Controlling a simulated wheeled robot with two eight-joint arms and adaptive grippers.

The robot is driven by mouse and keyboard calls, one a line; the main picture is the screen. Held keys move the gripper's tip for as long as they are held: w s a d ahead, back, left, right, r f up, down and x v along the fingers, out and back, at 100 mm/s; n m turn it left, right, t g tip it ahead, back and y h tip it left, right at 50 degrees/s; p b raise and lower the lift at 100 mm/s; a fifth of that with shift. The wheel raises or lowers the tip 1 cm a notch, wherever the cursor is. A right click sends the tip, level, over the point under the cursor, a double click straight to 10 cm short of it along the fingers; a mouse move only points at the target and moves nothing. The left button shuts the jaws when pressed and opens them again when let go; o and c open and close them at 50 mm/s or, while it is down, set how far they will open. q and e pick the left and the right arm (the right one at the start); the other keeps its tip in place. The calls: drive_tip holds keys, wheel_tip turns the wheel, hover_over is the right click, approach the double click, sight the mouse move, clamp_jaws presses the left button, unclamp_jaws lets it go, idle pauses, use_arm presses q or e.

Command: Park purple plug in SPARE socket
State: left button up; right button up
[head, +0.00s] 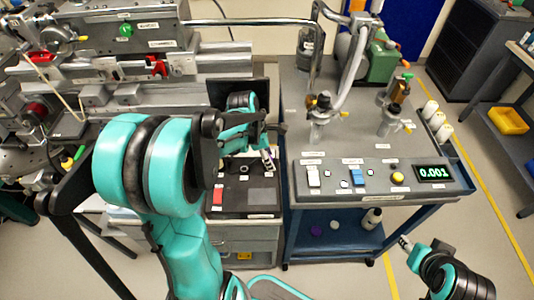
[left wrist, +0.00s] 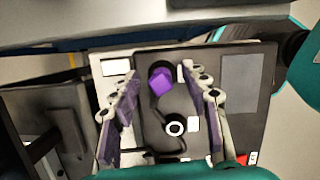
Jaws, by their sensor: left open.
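The purple plug (left wrist: 160,82) shows in the left wrist view at a dark round spot on a dark panel (left wrist: 210,60); I cannot tell whether it is seated. A white-ringed round socket (left wrist: 175,126) lies nearer the camera, with a small white label beside it. The label text is unreadable. My left gripper (left wrist: 163,98) is open, its purple-padded fingers on either side of the plug, with gaps visible. In the head view my left gripper (head: 277,145) is over the panel's back part, and my arm hides the plug. My right gripper (head: 405,243) is at lower right; its jaws are unclear.
The panel sits on a drawer cabinet (head: 240,232). To its right stands a blue cart (head: 330,215) with switches, a yellow button and a display (head: 433,173) reading 0.001. Floor is clear at lower right.

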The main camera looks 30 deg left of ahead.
use_arm(q)
drive_tip(key=v, duration=1.1)
drive_tip(key=shift+r, duration=0.4)
